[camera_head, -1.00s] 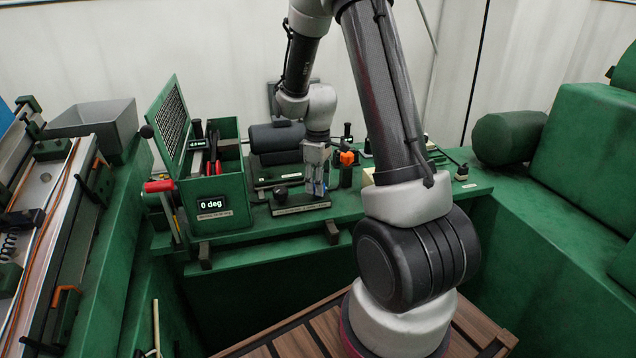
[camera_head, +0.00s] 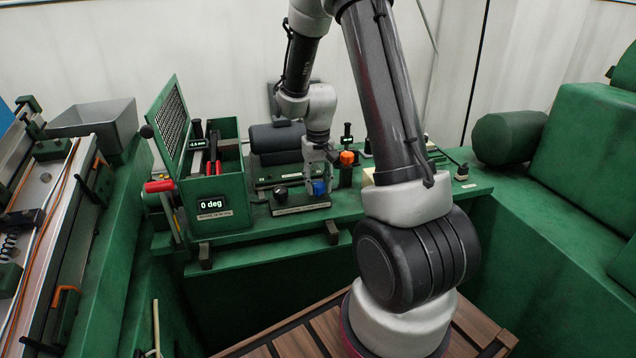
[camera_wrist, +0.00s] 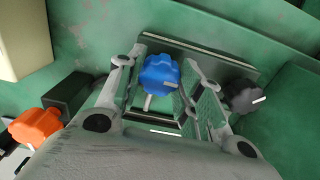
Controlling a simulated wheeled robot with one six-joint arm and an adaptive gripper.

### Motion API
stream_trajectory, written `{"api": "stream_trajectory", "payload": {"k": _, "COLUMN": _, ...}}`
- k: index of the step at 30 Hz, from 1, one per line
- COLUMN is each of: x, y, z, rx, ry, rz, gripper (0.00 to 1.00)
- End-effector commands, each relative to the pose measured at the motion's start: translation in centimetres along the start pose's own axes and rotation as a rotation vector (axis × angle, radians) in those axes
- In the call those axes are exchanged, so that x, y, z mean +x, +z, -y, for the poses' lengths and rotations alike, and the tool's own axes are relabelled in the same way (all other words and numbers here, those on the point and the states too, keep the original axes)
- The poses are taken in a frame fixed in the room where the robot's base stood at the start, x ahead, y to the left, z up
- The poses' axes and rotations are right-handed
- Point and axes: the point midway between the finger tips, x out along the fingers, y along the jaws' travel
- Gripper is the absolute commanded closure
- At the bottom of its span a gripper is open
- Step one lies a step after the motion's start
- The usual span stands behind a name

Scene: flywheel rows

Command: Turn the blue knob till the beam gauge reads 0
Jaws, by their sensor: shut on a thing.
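The blue knob (camera_head: 319,188) sits on a small labelled plate at the front of the green bench. In the wrist view the lobed blue knob (camera_wrist: 160,74) is between the two fingers, with a pale pointer toward my palm. My gripper (camera_head: 317,179) comes down from above and is shut on it; its fingers also show in the wrist view (camera_wrist: 160,98). A small display (camera_head: 198,144) on the green box shows a negative mm value, too small to read surely. A larger display (camera_head: 212,203) reads 0 deg. I cannot tell which is the beam gauge.
A black knob (camera_head: 281,192) stands left of the blue one, on the same plate; it also shows in the wrist view (camera_wrist: 243,97). An orange knob (camera_head: 347,158) stands close on the right. A dark cylinder (camera_head: 276,137) is behind. A red handle (camera_head: 160,185) sticks out at left.

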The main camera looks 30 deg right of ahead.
Motion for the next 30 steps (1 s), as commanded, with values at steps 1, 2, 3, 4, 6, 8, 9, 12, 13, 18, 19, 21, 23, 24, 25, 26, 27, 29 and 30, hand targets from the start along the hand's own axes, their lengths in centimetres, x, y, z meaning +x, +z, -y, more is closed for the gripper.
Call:
{"api": "stream_trajectory", "payload": {"k": 1, "x": -0.06, "y": -0.08, "z": 0.00, "rx": 0.040, "ry": 0.000, "rz": -0.002, "gripper": 0.88}}
{"api": "stream_trajectory", "payload": {"k": 2, "x": -0.06, "y": -0.08, "z": 0.00, "rx": 0.069, "ry": 0.000, "rz": -0.002, "gripper": 0.88}}
{"api": "stream_trajectory", "payload": {"k": 3, "x": -0.06, "y": -0.08, "z": 0.00, "rx": 0.107, "ry": 0.000, "rz": -0.002, "gripper": 0.88}}
{"api": "stream_trajectory", "payload": {"k": 4, "x": -0.06, "y": -0.08, "z": 0.00, "rx": 0.135, "ry": 0.000, "rz": -0.002, "gripper": 0.88}}
{"api": "stream_trajectory", "payload": {"k": 6, "x": -0.06, "y": -0.09, "z": 0.00, "rx": 0.201, "ry": 0.000, "rz": -0.002, "gripper": 0.88}}
{"api": "stream_trajectory", "payload": {"k": 8, "x": -0.06, "y": -0.09, "z": 0.00, "rx": 0.259, "ry": 0.000, "rz": -0.002, "gripper": 0.88}}
{"api": "stream_trajectory", "payload": {"k": 9, "x": -0.07, "y": -0.09, "z": 0.00, "rx": 0.296, "ry": 0.000, "rz": -0.002, "gripper": 0.88}}
{"api": "stream_trajectory", "payload": {"k": 12, "x": -0.07, "y": -0.10, "z": 0.00, "rx": 0.391, "ry": -0.001, "rz": -0.003, "gripper": 0.88}}
{"api": "stream_trajectory", "payload": {"k": 13, "x": -0.07, "y": -0.10, "z": 0.00, "rx": 0.420, "ry": -0.001, "rz": -0.003, "gripper": 0.88}}
{"api": "stream_trajectory", "payload": {"k": 18, "x": -0.07, "y": -0.10, "z": 0.00, "rx": 0.581, "ry": -0.001, "rz": -0.003, "gripper": 0.88}}
{"api": "stream_trajectory", "payload": {"k": 19, "x": -0.07, "y": -0.10, "z": 0.00, "rx": 0.610, "ry": -0.001, "rz": -0.003, "gripper": 0.88}}
{"api": "stream_trajectory", "payload": {"k": 21, "x": -0.07, "y": -0.11, "z": 0.00, "rx": 0.676, "ry": -0.001, "rz": -0.003, "gripper": 0.88}}
{"api": "stream_trajectory", "payload": {"k": 23, "x": -0.07, "y": -0.11, "z": 0.00, "rx": 0.733, "ry": -0.001, "rz": -0.003, "gripper": 0.88}}
{"api": "stream_trajectory", "payload": {"k": 24, "x": -0.08, "y": -0.11, "z": 0.00, "rx": 0.771, "ry": -0.001, "rz": -0.003, "gripper": 0.88}}
{"api": "stream_trajectory", "payload": {"k": 25, "x": -0.08, "y": -0.11, "z": 0.00, "rx": 0.799, "ry": -0.001, "rz": -0.003, "gripper": 0.88}}
{"api": "stream_trajectory", "payload": {"k": 26, "x": -0.08, "y": -0.11, "z": 0.00, "rx": 0.828, "ry": -0.001, "rz": -0.003, "gripper": 0.88}}
{"api": "stream_trajectory", "payload": {"k": 27, "x": -0.08, "y": -0.11, "z": 0.00, "rx": 0.866, "ry": -0.001, "rz": -0.003, "gripper": 0.88}}
{"api": "stream_trajectory", "payload": {"k": 29, "x": -0.08, "y": -0.11, "z": 0.00, "rx": 0.923, "ry": -0.002, "rz": -0.003, "gripper": 0.88}}
{"api": "stream_trajectory", "payload": {"k": 30, "x": -0.08, "y": -0.11, "z": 0.00, "rx": 0.961, "ry": -0.002, "rz": -0.003, "gripper": 0.88}}
